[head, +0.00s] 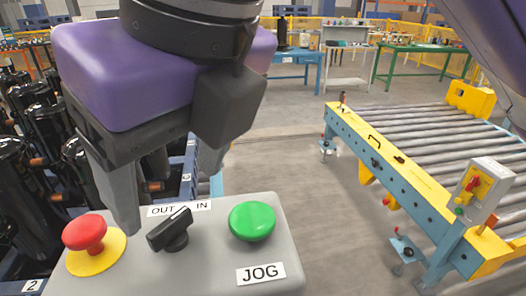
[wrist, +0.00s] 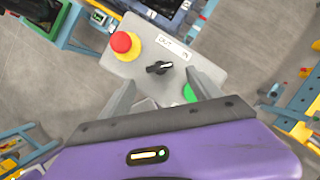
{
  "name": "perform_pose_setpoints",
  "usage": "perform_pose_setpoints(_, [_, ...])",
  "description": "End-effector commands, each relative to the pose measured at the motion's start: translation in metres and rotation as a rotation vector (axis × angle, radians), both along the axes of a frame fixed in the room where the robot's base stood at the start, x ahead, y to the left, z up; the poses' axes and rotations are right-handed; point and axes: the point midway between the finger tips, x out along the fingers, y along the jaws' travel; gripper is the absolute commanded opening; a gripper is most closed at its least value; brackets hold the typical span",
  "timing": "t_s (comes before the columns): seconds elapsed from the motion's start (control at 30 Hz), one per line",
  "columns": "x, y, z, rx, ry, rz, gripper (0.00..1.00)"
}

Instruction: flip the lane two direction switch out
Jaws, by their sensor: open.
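The direction switch (head: 171,230) is a black rotary knob on a grey control box (head: 190,270), between the labels OUT and IN. Its pointer end leans up and right, toward the IN side. It also shows in the wrist view (wrist: 159,68), in the space ahead of my fingers. My gripper (wrist: 162,92) is open and empty, its two grey fingers apart on either side of the knob. In the head view one finger comes down between the red button and the knob; the other finger is mostly hidden. I cannot tell whether either finger touches the knob.
A red mushroom button (head: 84,233) on a yellow base is left of the knob. A green button (head: 252,221) is right, above a JOG label (head: 261,274). Black compressors (head: 20,160) crowd the left. A roller conveyor (head: 420,150) stands right, with open floor between.

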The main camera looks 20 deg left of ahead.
Motion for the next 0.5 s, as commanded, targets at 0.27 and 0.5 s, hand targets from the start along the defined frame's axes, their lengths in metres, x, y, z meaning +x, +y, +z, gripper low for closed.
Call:
perform_pose_setpoints(0.27, [0.002, 0.016, -0.039, 0.001, 0.007, 0.005, 0.73])
perform_pose_setpoints(0.5, [0.005, 0.025, -0.062, 0.002, 0.005, 0.003, 0.73])
